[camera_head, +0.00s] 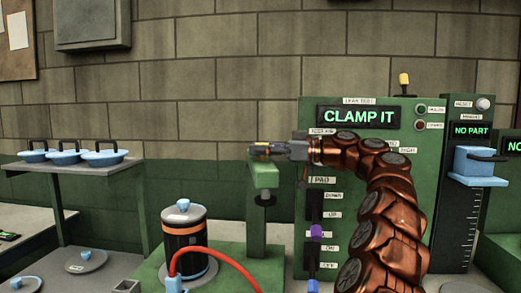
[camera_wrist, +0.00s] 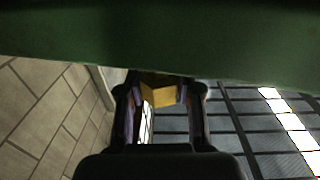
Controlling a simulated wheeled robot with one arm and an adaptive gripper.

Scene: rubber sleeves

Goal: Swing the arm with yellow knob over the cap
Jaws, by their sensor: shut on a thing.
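The green swing arm (camera_head: 264,172) sits on top of a green post (camera_head: 257,228), to the right of the dark canister. The yellow knob (camera_wrist: 160,95) lies between my fingers in the wrist view; a wide green surface crosses above it. My gripper (camera_head: 262,149) is shut on the knob, reaching in from the right at the top of the post. My fingers mostly cover the knob in the head view. The canister (camera_head: 183,240) has an orange band and a cap (camera_head: 183,213) with a light blue knob. The swing arm is not over the cap.
A red hose (camera_head: 215,250) arches in front of the canister from a blue fitting. The green test panel (camera_head: 318,190) reading "CLAMP IT" stands behind my arm. A grey shelf (camera_head: 80,168) with several blue-lidded pieces is at left. Space above the cap looks clear.

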